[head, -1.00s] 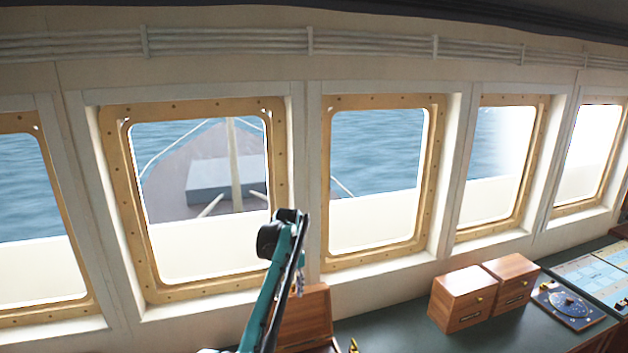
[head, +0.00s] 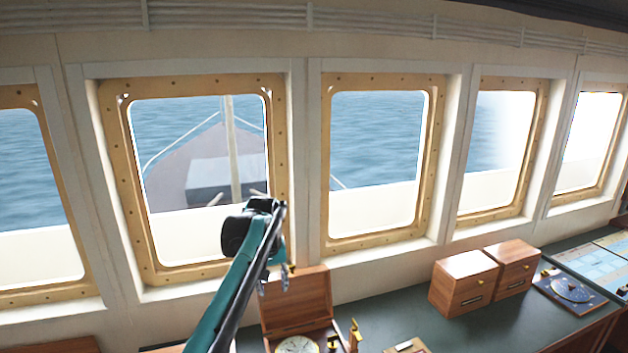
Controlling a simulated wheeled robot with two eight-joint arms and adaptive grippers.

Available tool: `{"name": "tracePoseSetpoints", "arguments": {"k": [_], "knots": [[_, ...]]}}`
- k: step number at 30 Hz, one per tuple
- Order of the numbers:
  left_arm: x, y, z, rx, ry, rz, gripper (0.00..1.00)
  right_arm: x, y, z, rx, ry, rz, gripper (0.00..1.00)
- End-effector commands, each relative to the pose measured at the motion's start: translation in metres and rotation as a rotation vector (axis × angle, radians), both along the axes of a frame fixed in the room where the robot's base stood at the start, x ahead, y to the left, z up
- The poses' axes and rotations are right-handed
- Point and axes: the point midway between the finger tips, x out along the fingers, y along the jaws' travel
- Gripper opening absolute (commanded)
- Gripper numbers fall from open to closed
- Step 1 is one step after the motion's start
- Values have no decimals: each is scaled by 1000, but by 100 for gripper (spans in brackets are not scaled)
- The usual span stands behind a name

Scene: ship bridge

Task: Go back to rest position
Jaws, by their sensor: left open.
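My left arm, teal and black, rises from the bottom of the head view in front of the second window. Its left gripper (head: 275,283) shows only in small part, at the lower right side of the arm in front of the wooden box. It is open, and I see nothing held in it. Most of it is hidden behind the arm. My right gripper is not in view.
An open wooden box (head: 297,301) with a round white dial (head: 297,345) stands on the dark green console (head: 400,308). Small brass pieces (head: 355,334) are beside it. Two wooden drawer boxes (head: 464,284) (head: 514,268) and a blue dial panel (head: 569,288) stand to the right.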

Motion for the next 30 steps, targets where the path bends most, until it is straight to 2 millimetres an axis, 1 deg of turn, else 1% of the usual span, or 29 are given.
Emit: {"name": "tracePoseSetpoints", "arguments": {"k": [1,5,6,8,9,11,12,14,15,17,18,20,21,24,25,27,30], "knots": [[-20,6,-12,0,-20,-10,41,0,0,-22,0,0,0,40],[-68,21,-28,4,-81,-45,41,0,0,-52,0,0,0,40],[-84,25,-34,6,-100,-55,41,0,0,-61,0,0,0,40],[-109,30,-46,9,-128,-71,41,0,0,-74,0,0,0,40],[-126,34,-56,13,-146,-81,41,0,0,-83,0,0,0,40],[-151,39,-72,18,-174,-96,41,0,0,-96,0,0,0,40],[-168,43,-85,21,-193,-106,41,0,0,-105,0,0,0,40],[-195,48,-106,28,-221,-120,41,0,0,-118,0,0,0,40],[-212,50,-122,33,-239,-130,41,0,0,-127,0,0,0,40],[-238,54,-147,42,-268,-146,41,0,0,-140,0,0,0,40],[-254,57,-164,48,-286,-154,41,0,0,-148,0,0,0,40],[-277,60,-191,57,-311,-167,41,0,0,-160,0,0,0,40],[-290,62,-208,62,-328,-174,41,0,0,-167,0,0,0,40],[-317,65,-245,75,-361,-192,41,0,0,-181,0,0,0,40],[-323,65,-254,79,-368,-196,41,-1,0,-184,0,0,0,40],[-333,67,-270,85,-384,-203,41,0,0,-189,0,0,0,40],[-342,67,-282,90,-395,-209,41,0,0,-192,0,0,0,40]]}}
